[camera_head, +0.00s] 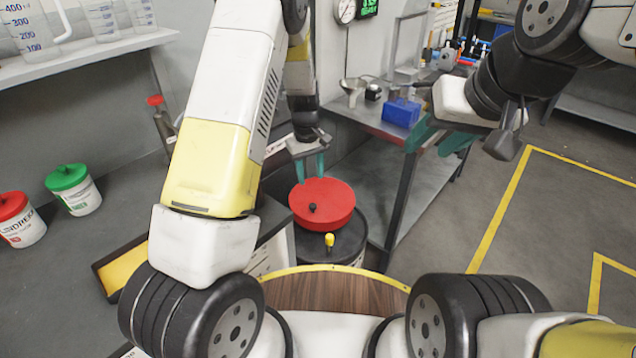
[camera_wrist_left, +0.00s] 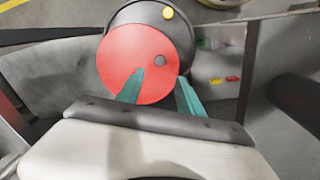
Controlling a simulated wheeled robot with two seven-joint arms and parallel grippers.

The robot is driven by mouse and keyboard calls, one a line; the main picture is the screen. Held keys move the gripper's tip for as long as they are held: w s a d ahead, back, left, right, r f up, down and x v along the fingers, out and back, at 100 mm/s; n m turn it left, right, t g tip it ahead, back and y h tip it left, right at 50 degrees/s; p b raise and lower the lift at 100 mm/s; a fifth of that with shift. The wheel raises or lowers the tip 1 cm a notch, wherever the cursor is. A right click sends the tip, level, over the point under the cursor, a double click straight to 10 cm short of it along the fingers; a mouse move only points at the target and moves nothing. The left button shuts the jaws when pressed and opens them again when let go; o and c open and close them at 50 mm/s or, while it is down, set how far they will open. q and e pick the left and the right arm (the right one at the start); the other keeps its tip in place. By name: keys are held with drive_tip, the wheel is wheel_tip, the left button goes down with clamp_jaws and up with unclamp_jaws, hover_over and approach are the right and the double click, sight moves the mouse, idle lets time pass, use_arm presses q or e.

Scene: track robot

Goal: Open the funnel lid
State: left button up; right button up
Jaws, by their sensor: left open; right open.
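The funnel lid is a round red disc (camera_head: 322,204) with a small black knob (camera_head: 312,208). It sits over a dark drum (camera_head: 340,243), and it also shows in the left wrist view (camera_wrist_left: 125,60). A yellow knob (camera_head: 329,240) is on the drum top in front of the lid. My left gripper (camera_head: 310,178) is open, with its green fingers just above the far part of the lid. In the left wrist view its fingertips (camera_wrist_left: 160,74) appear near the black knob (camera_wrist_left: 160,60), apart and empty. My right gripper (camera_head: 437,137) is open and empty, off to the right.
A metal workbench (camera_head: 392,132) stands behind and right of the drum, holding a blue box (camera_head: 401,112) and a metal funnel (camera_head: 352,90). Green-lidded (camera_head: 68,178) and red-lidded tubs (camera_head: 17,215) stand at left. Floor at right is clear.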

use_arm(q)
hover_over(313, 205)
drive_tip(key=shift+y, duration=0.3)
wheel_tip(313, 205, down, 5)
wheel_tip(313, 205, down, 8)
drive_tip(key=shift+r, duration=0.2)
drive_tip(key=shift+c, duration=0.4)
clamp_jaws()
drive_tip(key=shift+w, duration=0.1)
idle(0.6)
